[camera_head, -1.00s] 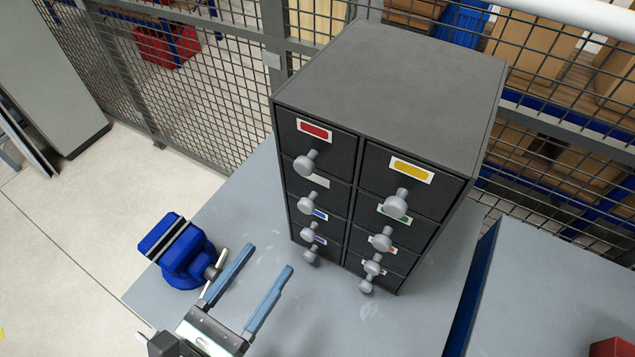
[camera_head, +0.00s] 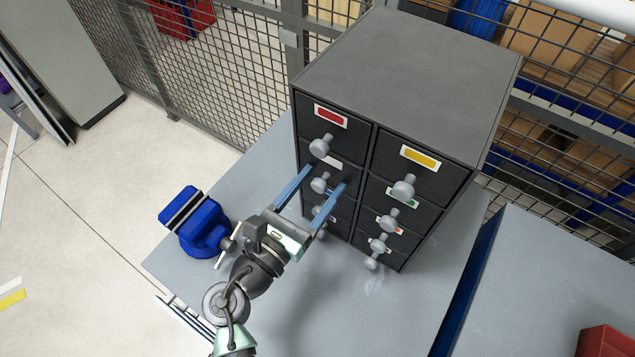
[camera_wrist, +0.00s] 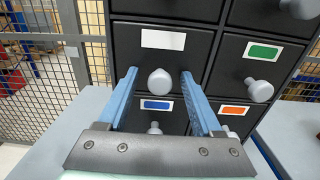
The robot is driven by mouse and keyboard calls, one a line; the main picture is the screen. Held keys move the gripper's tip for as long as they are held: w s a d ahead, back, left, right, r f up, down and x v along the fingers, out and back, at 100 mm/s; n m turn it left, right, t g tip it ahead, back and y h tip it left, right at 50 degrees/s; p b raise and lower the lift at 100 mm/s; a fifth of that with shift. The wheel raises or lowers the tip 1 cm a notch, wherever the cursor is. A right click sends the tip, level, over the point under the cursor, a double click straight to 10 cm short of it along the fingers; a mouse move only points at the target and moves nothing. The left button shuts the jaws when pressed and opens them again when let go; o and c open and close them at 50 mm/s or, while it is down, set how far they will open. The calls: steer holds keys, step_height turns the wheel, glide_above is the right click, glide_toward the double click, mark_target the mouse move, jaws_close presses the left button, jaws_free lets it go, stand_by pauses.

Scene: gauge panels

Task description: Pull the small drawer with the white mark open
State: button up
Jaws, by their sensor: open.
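The small drawer with the white mark (camera_wrist: 163,40) is in the left column of the dark cabinet, second from the top. It looks shut. Its round grey knob (camera_wrist: 160,82) shows between my fingers in the wrist view. In the head view the knob (camera_head: 319,185) also lies between the fingertips, and the white mark (camera_head: 331,162) is just above. My gripper (camera_head: 327,178) is open, with blue fingers on either side of the knob. The fingers (camera_wrist: 159,84) do not appear to touch it. How deep the fingertips reach past the knob is hard to tell.
Neighbouring knobs are close: the red-marked drawer's knob (camera_head: 321,146) above and the blue-marked drawer's knob (camera_wrist: 154,128) below. The yellow-marked drawer (camera_head: 418,165) is to the right. A blue vise (camera_head: 195,222) stands left on the grey table (camera_head: 345,300). Wire fencing (camera_head: 232,75) stands behind.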

jaws_close()
stand_by(1.4)
